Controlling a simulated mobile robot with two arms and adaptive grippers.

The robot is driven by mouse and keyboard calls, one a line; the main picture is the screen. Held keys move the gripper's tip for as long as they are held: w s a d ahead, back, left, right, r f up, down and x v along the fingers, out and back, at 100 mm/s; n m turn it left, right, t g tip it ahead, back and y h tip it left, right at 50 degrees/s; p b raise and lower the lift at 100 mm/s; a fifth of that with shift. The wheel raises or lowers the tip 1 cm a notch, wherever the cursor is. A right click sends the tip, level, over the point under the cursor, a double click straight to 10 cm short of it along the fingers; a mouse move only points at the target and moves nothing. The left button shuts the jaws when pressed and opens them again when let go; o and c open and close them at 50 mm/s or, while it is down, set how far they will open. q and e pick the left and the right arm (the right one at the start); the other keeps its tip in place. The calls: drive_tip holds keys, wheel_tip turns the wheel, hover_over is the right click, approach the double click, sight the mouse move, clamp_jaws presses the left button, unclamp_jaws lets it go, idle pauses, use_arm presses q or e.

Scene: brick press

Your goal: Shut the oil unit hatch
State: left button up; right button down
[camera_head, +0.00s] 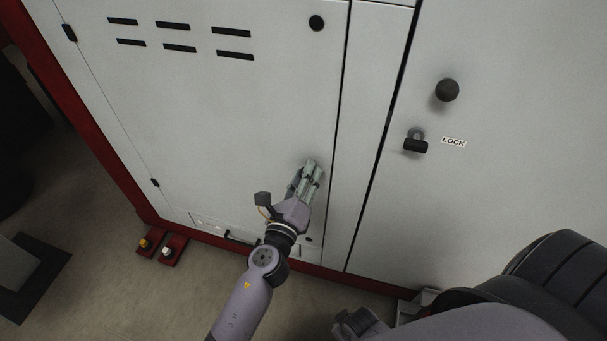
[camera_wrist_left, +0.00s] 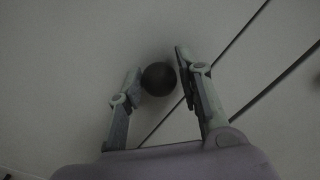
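The oil unit hatch (camera_head: 245,105) is a pale panel with dark slots near its top and hinges on its left edge. It looks about flush with the cabinet, with a thin dark seam along its right edge. My left gripper (camera_head: 312,172) is at the hatch's lower right part. In the left wrist view, a round black knob (camera_wrist_left: 158,79) sits between the fingertips of this gripper (camera_wrist_left: 160,70), with both fingers against its sides. The gripper hides this knob in the head view. My right gripper cannot be made out clearly at the bottom edge.
A round black fitting (camera_head: 316,22) is at the hatch's top right. Right of it, another panel carries a dark ball knob (camera_head: 447,90) and a latch (camera_head: 416,143) beside a LOCK label (camera_head: 453,142). A red frame (camera_head: 95,125) borders the cabinet.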

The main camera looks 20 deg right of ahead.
use_arm(q)
drive_tip(key=shift+o, duration=1.3)
drive_tip(key=shift+d, duration=0.1)
drive_tip(key=shift+o, duration=0.2)
drive_tip(key=shift+w, duration=0.1)
drive_tip(key=v, duration=1.2)
use_arm(e)
drive_tip(key=shift+d+f, duration=0.15)
drive_tip(key=shift+d, duration=0.05)
